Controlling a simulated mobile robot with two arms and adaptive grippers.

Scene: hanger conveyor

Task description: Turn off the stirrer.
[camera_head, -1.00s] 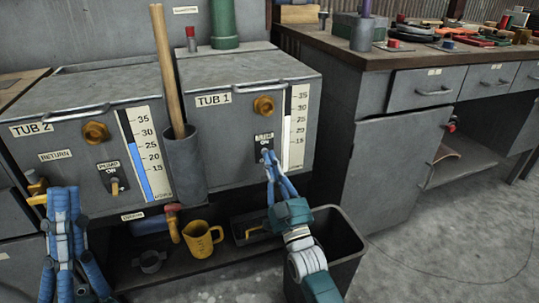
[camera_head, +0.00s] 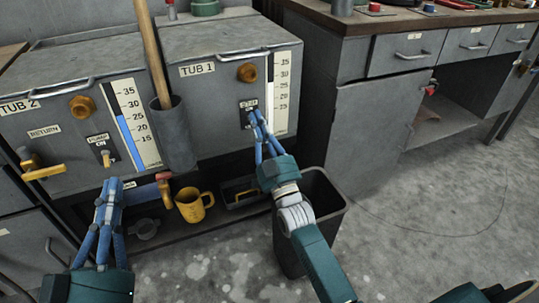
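The switch on tub 1 (camera_head: 247,103) is a small dark plate with a label too small to read surely. It sits under the orange knob on the front of the tub 1 box (camera_head: 215,92). My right gripper (camera_head: 254,114) has its blue fingers drawn together, with the tips at the lower part of this plate. They cover the switch's lever, so its position and any contact are hidden. My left gripper (camera_head: 114,186) is low in front of the tub 2 box (camera_head: 65,125), its fingers together with nothing seen between them.
The pump switch (camera_head: 104,156) and a yellow valve handle (camera_head: 42,171) are on the left. A wooden pole stands in a grey holder (camera_head: 173,135) between the tubs. A yellow jug (camera_head: 192,206) is on the shelf below. A dark bin (camera_head: 330,190) stands beside my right arm.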

